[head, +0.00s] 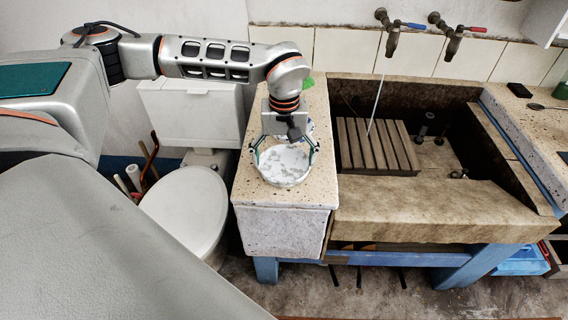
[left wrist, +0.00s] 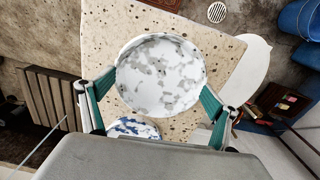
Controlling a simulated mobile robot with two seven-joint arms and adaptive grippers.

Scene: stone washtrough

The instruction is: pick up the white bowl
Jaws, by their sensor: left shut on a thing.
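The white bowl (head: 284,166), mottled with grey patches, is on or just above the speckled stone ledge (head: 262,196) left of the trough; I cannot tell whether it touches. My left gripper (head: 285,150) comes down from behind it with a finger on each side. In the left wrist view the bowl (left wrist: 160,75) sits between the two green-sided fingers (left wrist: 158,100), which are shut on it. My right gripper is not in view.
A blue-and-white patterned dish (left wrist: 136,127) stands close behind the bowl, partly hidden by my gripper. The stone trough (head: 440,194) with a slatted wooden rack (head: 375,147) is to the right. A toilet (head: 186,210) stands left of the ledge. Two taps hang above the trough.

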